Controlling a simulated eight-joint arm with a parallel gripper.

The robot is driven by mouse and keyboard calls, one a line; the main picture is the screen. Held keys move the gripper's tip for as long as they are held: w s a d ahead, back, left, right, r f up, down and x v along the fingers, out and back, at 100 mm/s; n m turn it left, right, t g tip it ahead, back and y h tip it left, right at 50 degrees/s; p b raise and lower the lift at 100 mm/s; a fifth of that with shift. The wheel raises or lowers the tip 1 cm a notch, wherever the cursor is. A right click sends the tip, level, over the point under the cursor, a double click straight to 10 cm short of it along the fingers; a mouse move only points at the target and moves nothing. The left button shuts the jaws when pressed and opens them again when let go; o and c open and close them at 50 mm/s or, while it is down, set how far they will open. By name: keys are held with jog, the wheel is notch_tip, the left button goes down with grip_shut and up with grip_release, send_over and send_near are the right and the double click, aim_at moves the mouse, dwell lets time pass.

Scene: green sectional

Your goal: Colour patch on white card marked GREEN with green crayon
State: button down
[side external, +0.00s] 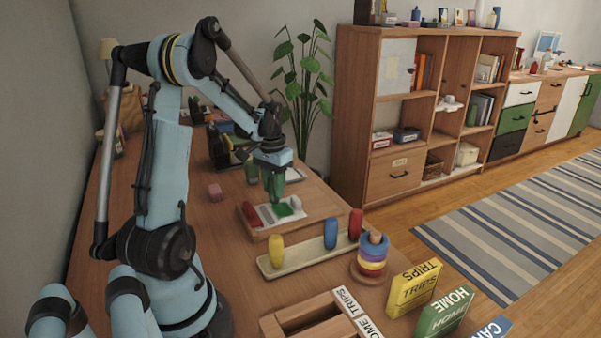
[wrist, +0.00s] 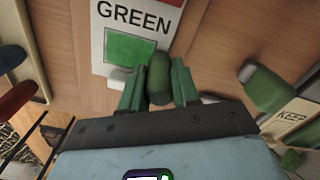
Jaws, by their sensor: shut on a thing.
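My gripper (side external: 274,198) is over the white card on the wooden table, its green fingers also showing in the wrist view (wrist: 158,85). It is shut on a green crayon (wrist: 159,75), a thick rounded green stick between the fingers. I cannot tell whether the crayon tip touches the card.
A pale tray (side external: 300,260) with yellow, blue and red pegs and a ring stacker (side external: 372,258) stand in front. A green rounded object (wrist: 264,88) and a KEEP label (wrist: 292,118) are right in the wrist view.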

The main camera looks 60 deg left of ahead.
jog(key=shift+d, duration=4.15)
notch_tip(320, 180, up, 8)
